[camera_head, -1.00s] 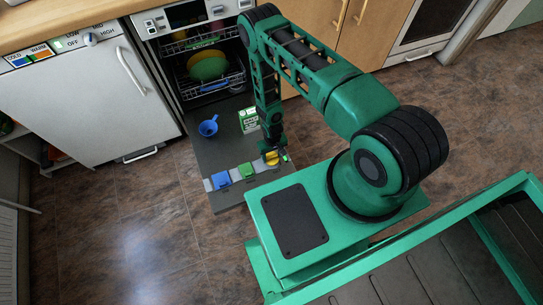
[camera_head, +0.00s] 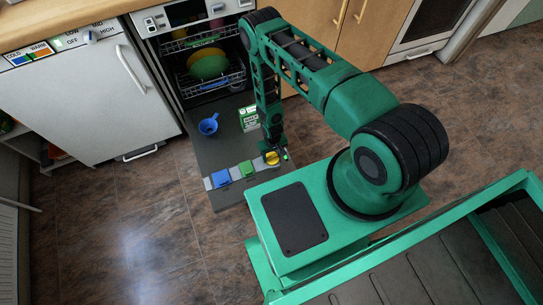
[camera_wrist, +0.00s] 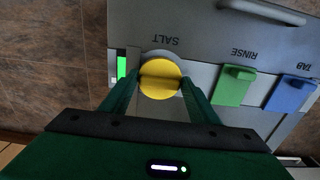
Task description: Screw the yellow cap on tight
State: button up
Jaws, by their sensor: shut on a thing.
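The round yellow cap (camera_wrist: 160,79) sits at the SALT mark on the dishwasher door's grey strip, and a raised bar crosses its top. In the head view the yellow cap (camera_head: 271,158) shows at the right end of the strip. My gripper (camera_wrist: 157,84) is shut on the cap, with one green finger at its left side and one at its right. In the head view my gripper (camera_head: 272,150) points down at the cap. A grey round rim shows just behind the cap. The cap's underside and thread are hidden.
On the door (camera_head: 203,152) are a green RINSE flap (camera_wrist: 234,86), a blue TAB flap (camera_wrist: 291,95), a blue funnel (camera_head: 208,125) and a green-white box (camera_head: 249,119). A bright green level bar (camera_wrist: 121,67) is left of the cap. The dish rack (camera_head: 205,75) stands behind.

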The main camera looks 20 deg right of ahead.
aim_at(272, 157)
jog(key=o, duration=1.1)
jog(key=shift+r, duration=0.15)
jog(key=shift+r, duration=3.35)
